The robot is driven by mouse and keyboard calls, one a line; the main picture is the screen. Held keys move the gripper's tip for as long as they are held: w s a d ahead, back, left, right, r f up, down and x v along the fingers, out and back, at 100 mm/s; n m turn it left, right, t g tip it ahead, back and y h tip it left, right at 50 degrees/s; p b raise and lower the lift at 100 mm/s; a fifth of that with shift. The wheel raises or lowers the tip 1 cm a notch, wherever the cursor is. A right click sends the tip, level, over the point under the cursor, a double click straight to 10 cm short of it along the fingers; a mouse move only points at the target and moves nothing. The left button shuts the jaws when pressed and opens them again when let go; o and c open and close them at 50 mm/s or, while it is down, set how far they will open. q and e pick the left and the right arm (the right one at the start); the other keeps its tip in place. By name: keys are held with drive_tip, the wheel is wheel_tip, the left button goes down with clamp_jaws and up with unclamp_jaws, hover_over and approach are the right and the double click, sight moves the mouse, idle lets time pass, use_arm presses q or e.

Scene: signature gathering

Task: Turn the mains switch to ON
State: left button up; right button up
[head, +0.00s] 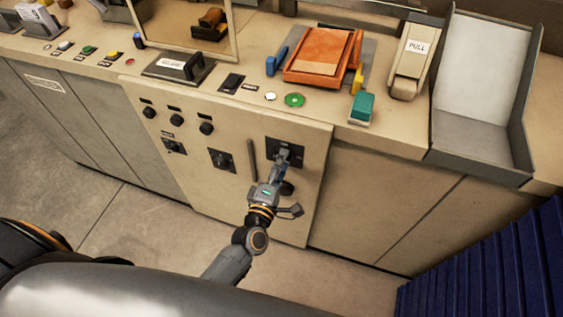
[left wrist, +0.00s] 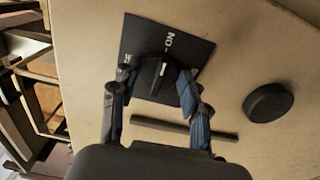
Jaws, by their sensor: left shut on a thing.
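The mains switch is a black knob on a dark square plate (head: 272,153), on the beige cabinet front in the head view. My left gripper (head: 282,164) reaches it from below. In the left wrist view the plate (left wrist: 195,52) shows a white ON label. The knob (left wrist: 158,74) has a white line whose end lies near the ON side. The fingers of my left gripper (left wrist: 157,90) stand on either side of the knob and are shut on it. A second label at the plate's edge is too small to read. My right gripper is not in view.
A vertical bar handle (head: 252,160) is left of the switch, and a round black knob (left wrist: 268,103) is near it. Another dark switch plate (head: 222,160) and small knobs (head: 176,118) are further left. The countertop above holds an orange tray (head: 302,74). Blue slatted crates (head: 480,270) stand at lower right.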

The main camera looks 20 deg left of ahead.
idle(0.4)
use_arm(q)
drive_tip(key=o, duration=1.1)
drive_tip(key=shift+o, duration=0.2)
drive_tip(key=shift+s, duration=0.1)
drive_tip(key=s, duration=1.2)
drive_tip(key=shift+a, duration=0.15)
drive_tip(key=shift+w, duration=0.1)
